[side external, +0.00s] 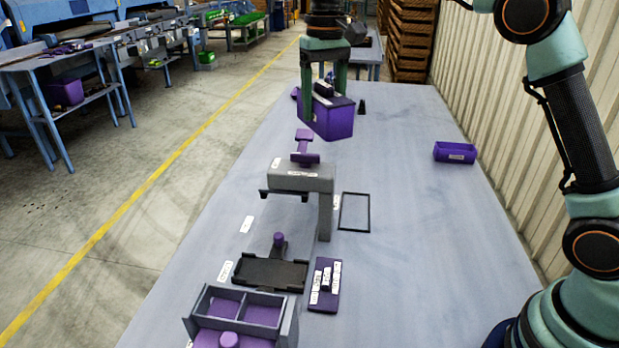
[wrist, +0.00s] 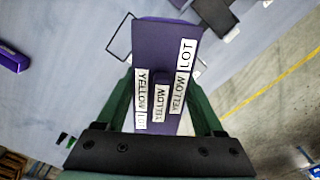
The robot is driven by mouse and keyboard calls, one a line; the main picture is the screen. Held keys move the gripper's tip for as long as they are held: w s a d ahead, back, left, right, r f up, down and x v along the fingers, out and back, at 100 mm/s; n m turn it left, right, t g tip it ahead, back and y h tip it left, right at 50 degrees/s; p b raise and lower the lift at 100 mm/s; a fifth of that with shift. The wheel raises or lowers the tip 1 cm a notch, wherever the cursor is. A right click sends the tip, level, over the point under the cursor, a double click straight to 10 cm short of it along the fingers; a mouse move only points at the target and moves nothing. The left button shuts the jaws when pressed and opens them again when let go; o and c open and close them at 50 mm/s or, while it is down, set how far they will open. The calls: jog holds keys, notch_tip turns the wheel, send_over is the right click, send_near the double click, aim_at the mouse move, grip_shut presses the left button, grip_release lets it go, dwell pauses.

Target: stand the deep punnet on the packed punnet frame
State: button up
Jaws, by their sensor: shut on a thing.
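The deep punnet (side external: 333,122) is a tall purple box with a dark top and a raised grip, at the far end of the table in the side view. My gripper (side external: 322,98) is shut on it from above. In the wrist view the punnet's labelled purple top (wrist: 167,42) lies between my green fingers (wrist: 160,88); the labels read "YELLOW LOT". Whether its base touches the table is unclear. A thin black rectangular outline (side external: 341,214), probably the packed punnet frame, lies empty on the table, nearer the side camera than the punnet. It also shows in the wrist view (wrist: 110,45).
A grey stand (side external: 326,205) with a purple-handled piece stands between the punnet and the near table end. A shallow purple punnet (side external: 455,153) sits at right. A black tray (side external: 270,273), labelled purple plate (side external: 318,301) and divided box (side external: 288,328) are near. The right-centre is clear.

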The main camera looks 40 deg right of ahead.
jog(key=d+m, duration=0.7)
jog(key=d, duration=0.5)
jog(key=f, duration=2.3)
jog(key=shift+w+a+f, duration=0.1)
jog(key=shift+a+f, duration=0.15)
jog(key=shift+a, duration=0.05)
jog(key=shift+f, duration=1.65)
dwell(0.6)
jog(key=o, duration=1.3)
jog(key=shift+o, duration=0.2)
notch_tip(320, 180, up, 9)
